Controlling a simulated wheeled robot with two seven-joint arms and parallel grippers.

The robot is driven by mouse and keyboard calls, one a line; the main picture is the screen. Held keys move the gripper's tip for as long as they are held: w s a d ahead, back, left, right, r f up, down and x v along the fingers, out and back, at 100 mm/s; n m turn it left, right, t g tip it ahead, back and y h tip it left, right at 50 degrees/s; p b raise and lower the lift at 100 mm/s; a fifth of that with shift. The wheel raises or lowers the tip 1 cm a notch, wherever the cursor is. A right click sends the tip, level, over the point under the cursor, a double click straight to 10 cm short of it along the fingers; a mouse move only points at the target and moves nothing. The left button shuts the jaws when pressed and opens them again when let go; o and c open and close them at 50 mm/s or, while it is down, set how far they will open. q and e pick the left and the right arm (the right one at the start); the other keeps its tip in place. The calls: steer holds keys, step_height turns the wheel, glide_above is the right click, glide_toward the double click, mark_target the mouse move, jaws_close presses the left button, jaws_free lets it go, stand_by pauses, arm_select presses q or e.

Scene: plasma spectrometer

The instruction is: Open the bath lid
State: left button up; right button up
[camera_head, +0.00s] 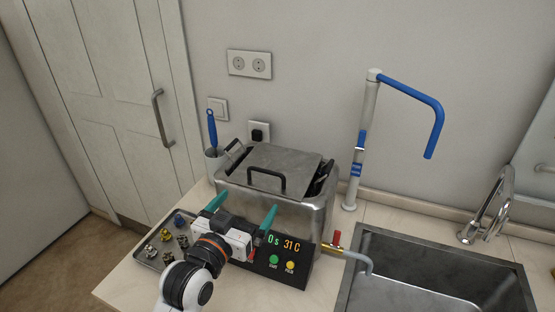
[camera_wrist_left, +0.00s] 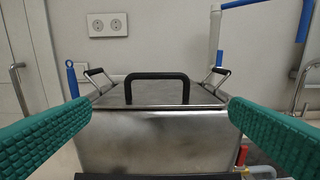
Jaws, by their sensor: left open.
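The steel bath (camera_head: 315,213) stands on the counter, with a control panel (camera_head: 287,258) on its front reading 0 s and 31 C. Its grey lid (camera_head: 286,159) lies on top and carries a black handle (camera_head: 266,180). In the left wrist view the lid handle (camera_wrist_left: 157,77) is centred ahead, between the fingers and beyond them. My left gripper (camera_head: 242,212) is open and empty in front of the bath, with its teal fingers spread wide. The fingers (camera_wrist_left: 160,120) frame the bath front in the wrist view. My right gripper does not show.
A tray (camera_head: 152,262) with several small fittings lies left of the bath. A cup with a blue-handled tool (camera_head: 212,128) stands behind it. A white and blue column (camera_head: 366,130), a red-handled tap (camera_head: 337,238) and a sink (camera_head: 400,290) are to the right.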

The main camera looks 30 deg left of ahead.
mark_target(266, 171)
arm_select(q)
steer(key=w+p, duration=0.1)
steer(key=w, duration=0.2)
steer(key=w+p, duration=0.1)
steer(key=w, duration=0.3)
steer(key=w+a+r+p, duration=0.1)
steer(key=w, duration=0.3)
steer(key=shift+r, duration=0.1)
steer(key=shift+w, duration=0.25)
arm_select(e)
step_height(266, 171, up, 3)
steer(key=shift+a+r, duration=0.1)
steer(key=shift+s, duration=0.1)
